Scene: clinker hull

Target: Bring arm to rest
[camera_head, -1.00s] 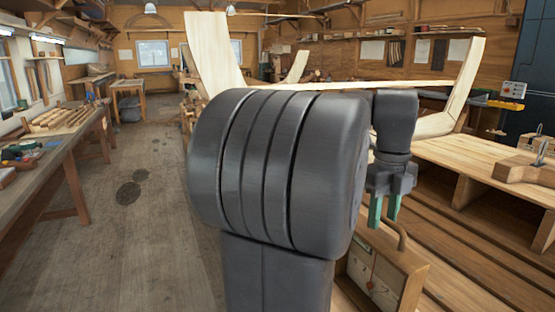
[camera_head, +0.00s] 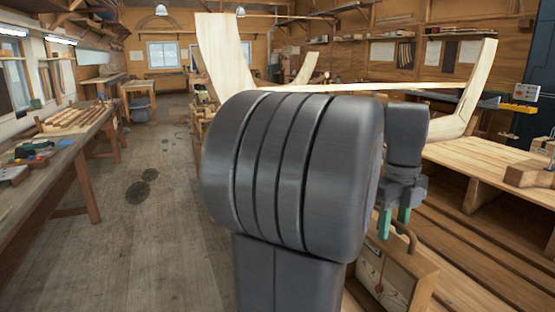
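My gripper (camera_head: 394,222) hangs down at the right of my large dark arm link, which fills the middle of the view. Its two green fingertips point downward with a narrow gap between them. I see nothing between the fingers. Below it stands a wooden box (camera_head: 424,282) with a curved handle and a pale front panel, partly hidden by my arm. I cannot tell whether the fingertips touch the box; they appear above it.
A workbench (camera_head: 70,140) with tools runs along the left. The wooden hull frame (camera_head: 225,55) stands behind my arm. A wooden bench top (camera_head: 470,165) lies at the right. The floor (camera_head: 150,230) at left is clear apart from dark stains.

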